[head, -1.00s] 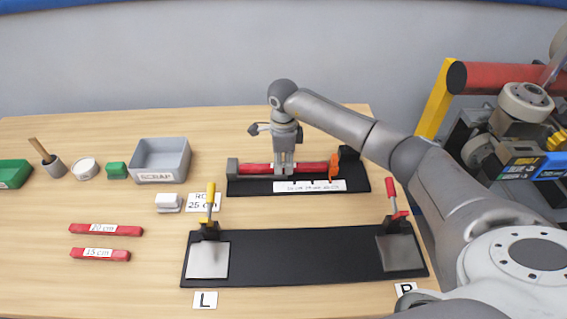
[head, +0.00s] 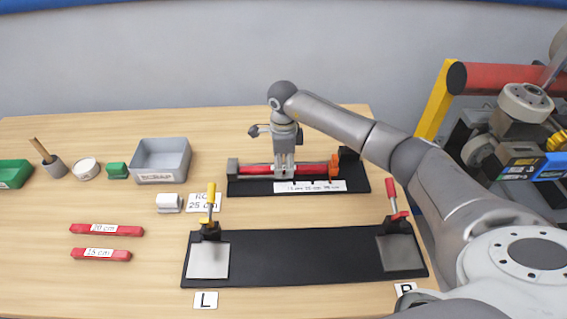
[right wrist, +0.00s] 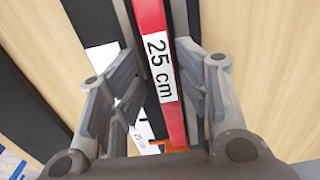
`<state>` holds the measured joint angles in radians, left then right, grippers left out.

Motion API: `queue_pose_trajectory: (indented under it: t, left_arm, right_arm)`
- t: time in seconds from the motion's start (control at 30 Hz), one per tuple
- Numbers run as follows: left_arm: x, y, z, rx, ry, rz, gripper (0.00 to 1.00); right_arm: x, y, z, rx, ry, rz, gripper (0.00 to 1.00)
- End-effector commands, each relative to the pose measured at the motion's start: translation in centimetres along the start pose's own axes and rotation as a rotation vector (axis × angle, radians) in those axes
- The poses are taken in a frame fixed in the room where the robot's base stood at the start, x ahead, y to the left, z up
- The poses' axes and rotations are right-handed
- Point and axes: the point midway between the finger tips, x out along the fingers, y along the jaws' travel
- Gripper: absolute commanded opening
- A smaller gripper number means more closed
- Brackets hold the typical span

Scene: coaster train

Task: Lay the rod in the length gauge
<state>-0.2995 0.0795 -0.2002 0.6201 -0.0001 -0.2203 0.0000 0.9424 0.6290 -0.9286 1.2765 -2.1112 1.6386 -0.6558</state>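The red rod (head: 310,169) lies along the black length gauge (head: 238,189), between its grey end block (head: 232,168) and the orange slider (head: 334,168). I cannot tell whether it rests fully on the gauge bed. In the right wrist view the rod (right wrist: 152,18) carries a "25 cm" label. My right gripper (head: 284,172) reaches down over the rod's middle. My left gripper is not in view.
The black fixture (head: 300,255) with two toggle clamps lies in front of the gauge. Two red rods, labelled 20 cm (head: 125,231) and 15 cm (head: 118,255), lie at left. A grey scrap bin (head: 160,177) stands behind them. The table's front left is clear.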

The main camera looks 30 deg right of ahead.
Motion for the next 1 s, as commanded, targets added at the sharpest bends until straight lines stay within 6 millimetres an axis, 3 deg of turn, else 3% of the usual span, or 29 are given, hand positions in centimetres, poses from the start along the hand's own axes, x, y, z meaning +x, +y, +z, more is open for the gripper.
queue_pose_trajectory:
  t: [0.07, 0.53, 0.73, 1.0]
  left_arm:
    - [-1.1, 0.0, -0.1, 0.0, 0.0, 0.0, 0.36]
    - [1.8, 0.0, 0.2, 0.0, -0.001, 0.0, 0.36]
    - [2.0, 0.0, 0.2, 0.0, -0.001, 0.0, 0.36]
    - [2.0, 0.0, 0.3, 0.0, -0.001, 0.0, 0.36]
  right_arm:
    - [-1.1, 0.0, 0.0, 0.001, 0.0, 0.001, 0.41]
    - [-10.9, -0.2, 0.1, 0.002, -0.004, -0.008, 0.41]
    - [-12.8, -0.1, 0.0, 0.001, -0.003, -0.004, 0.41]
    - [-13.1, -0.1, 0.0, 0.001, -0.003, -0.004, 0.41]
